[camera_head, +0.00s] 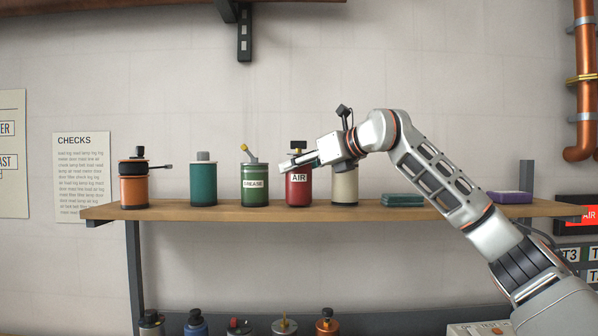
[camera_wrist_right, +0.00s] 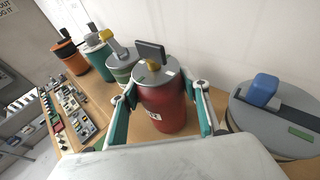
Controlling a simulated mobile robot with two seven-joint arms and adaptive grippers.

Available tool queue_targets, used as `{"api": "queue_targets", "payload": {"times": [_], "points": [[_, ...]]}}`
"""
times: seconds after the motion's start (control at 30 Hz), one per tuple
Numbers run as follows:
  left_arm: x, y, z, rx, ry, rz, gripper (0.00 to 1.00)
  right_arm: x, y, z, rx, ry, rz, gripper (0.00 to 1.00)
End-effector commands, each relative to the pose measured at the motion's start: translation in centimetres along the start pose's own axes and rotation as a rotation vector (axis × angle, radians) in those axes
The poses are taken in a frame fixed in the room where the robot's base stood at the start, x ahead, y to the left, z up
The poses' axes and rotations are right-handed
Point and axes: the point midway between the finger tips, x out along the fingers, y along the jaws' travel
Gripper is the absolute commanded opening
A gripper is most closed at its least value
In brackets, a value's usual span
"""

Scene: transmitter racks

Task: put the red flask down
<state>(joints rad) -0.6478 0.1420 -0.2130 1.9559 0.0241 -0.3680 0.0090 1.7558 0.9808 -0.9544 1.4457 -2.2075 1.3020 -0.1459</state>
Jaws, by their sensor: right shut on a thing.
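The red flask (camera_head: 298,190), labelled AIR and with a dark valve on top, stands upright at the wooden shelf (camera_head: 270,211), between a green GREASE can and a cream can. Its base looks level with the shelf top; a tiny gap cannot be ruled out. My right gripper (camera_head: 300,160) reaches in from the right and is shut on the flask's upper part. In the right wrist view the red flask (camera_wrist_right: 163,105) sits between the two teal-padded fingers of my right gripper (camera_wrist_right: 162,110). My left gripper is not in view.
The green GREASE can (camera_head: 254,190) is close on the left, then a teal can (camera_head: 203,185) and an orange can (camera_head: 134,190) with a spout. The cream can (camera_head: 345,190) is close on the right, partly behind my gripper. Teal boxes (camera_head: 402,200) lie farther right.

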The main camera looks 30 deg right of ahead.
Motion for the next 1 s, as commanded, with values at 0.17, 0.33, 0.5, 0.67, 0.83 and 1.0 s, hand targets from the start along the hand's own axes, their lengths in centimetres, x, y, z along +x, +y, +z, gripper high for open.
{"api": "queue_targets", "payload": {"times": [0.17,0.33,0.5,0.67,0.83,1.0], "points": [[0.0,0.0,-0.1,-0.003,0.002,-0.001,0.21,0.1,0.1,-0.4,-0.002,-0.005,0.001,0.09],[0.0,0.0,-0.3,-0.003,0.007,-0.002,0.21,0.1,0.1,-0.5,-0.002,-0.004,0.001,0.09],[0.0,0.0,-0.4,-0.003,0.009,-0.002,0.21,0.2,0.1,-0.7,-0.001,-0.001,0.001,0.52],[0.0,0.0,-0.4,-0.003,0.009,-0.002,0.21,0.2,0.0,-0.7,-0.001,-0.001,0.001,0.52],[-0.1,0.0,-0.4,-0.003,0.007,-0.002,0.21,0.0,0.0,-0.4,-0.001,-0.002,0.0,0.52],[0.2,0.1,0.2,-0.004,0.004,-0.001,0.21,-2.2,-0.1,-0.5,-0.001,-0.004,-0.001,0.52]]}}
